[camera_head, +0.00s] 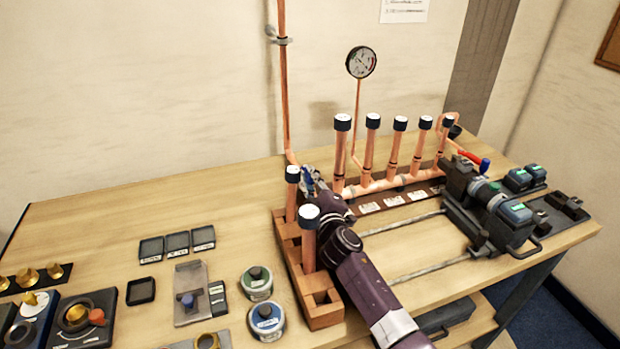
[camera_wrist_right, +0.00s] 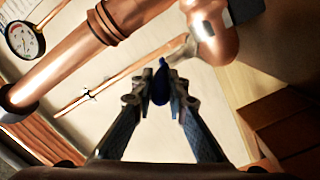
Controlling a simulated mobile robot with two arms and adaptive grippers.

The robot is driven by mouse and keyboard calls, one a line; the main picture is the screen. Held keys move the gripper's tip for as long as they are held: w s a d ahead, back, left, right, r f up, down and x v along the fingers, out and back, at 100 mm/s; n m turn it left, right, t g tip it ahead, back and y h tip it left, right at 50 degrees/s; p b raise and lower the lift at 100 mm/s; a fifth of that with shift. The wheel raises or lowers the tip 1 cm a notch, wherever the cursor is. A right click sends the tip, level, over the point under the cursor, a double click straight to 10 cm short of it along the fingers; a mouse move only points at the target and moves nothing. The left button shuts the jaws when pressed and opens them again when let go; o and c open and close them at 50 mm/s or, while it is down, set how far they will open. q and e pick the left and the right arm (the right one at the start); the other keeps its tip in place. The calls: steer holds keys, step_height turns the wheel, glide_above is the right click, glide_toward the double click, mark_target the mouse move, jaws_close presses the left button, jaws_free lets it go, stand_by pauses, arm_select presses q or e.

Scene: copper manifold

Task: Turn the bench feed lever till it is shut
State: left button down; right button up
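The bench feed lever appears to be the small blue lever between my right fingertips in the right wrist view (camera_wrist_right: 160,88), beside a copper pipe fitting (camera_wrist_right: 213,35). In the head view my right gripper (camera_head: 312,182) is at the left end of the copper manifold (camera_head: 385,183), near the foot of the tall riser pipe (camera_head: 284,95). In the wrist view its fingers (camera_wrist_right: 160,95) close in on both sides of the blue lever, with hardly any gap seen. The lever's angle is hard to read in the head view, where the gripper mostly covers it. My left gripper is not in view.
Several dark-capped copper stubs (camera_head: 372,145) stand along the manifold. A wooden rack (camera_head: 315,307) with capped pipes stands close beside my right arm. A pressure gauge (camera_head: 361,62) is behind. A red lever (camera_head: 471,157) is at the right end. Tins (camera_head: 256,283) stand at front left.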

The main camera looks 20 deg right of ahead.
steer(key=o, duration=0.4)
steer(key=s, duration=1.2)
steer(key=shift+a, duration=0.25)
